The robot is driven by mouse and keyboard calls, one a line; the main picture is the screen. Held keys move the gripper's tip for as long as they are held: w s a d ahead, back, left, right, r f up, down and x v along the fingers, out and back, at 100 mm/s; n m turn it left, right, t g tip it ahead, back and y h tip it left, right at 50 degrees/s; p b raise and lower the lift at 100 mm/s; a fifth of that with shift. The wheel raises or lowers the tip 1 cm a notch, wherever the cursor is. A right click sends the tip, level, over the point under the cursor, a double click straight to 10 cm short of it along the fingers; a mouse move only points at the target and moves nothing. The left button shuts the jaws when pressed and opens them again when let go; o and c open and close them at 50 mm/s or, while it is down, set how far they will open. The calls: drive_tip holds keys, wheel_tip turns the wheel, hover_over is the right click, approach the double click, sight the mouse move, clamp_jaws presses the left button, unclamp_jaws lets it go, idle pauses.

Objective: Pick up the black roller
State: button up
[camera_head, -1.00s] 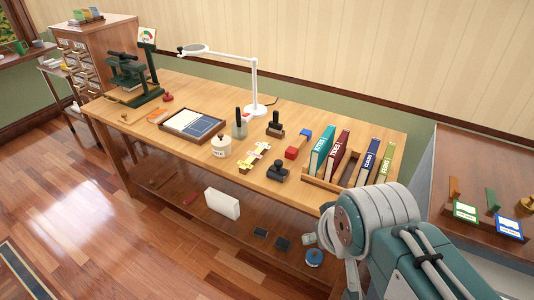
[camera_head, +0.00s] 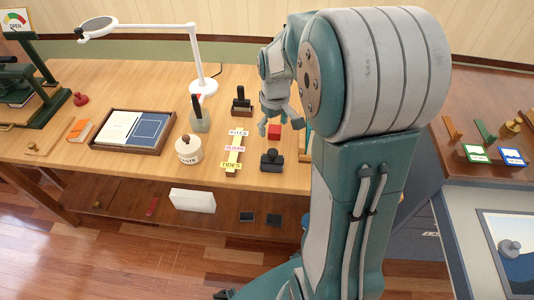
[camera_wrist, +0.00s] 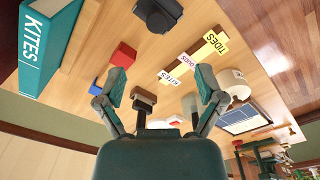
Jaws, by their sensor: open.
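Two dark tools on the workbench could be the black roller; I cannot tell which is. One is squat and all black with a rounded top (camera_head: 272,160), near the front edge; it shows at the top of the wrist view (camera_wrist: 160,13). The other has a black upright handle on a brown base (camera_head: 241,101), farther back; in the wrist view its brown base (camera_wrist: 143,96) shows between my fingers, partly hidden. My gripper (camera_head: 282,117) is open and empty above the bench, right of the brown-based tool and beyond the squat one. Its spread fingers fill the wrist view's middle (camera_wrist: 160,82).
A red block (camera_head: 275,131) lies close by my gripper. Labelled strips (camera_head: 235,150), a white paste pot (camera_head: 188,149) and a brush jar (camera_head: 199,120) stand left. A white lamp (camera_head: 193,50) rises behind. A teal KITES book (camera_wrist: 42,45) stands close in the wrist view.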

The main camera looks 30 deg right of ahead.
sight(272, 152)
drive_tip(key=shift+w+d+f+g, duration=0.15)
drive_tip(key=shift+w+d+f, duration=0.2)
drive_tip(key=shift+f, duration=0.3)
drive_tip(key=shift+w+d+f+g, duration=0.15)
drive_tip(key=shift+d+f, duration=0.25)
drive_tip(key=shift+f, duration=0.2)
drive_tip(key=shift+d+f, duration=0.1)
drive_tip(key=shift+f, duration=0.3)
drive_tip(key=f, duration=0.6)
drive_tip(key=a+f, duration=0.1)
drive_tip(key=f, duration=0.3)
drive_tip(key=shift+f, duration=0.1)
drive_tip(key=shift+a, duration=0.1)
clamp_jaws()
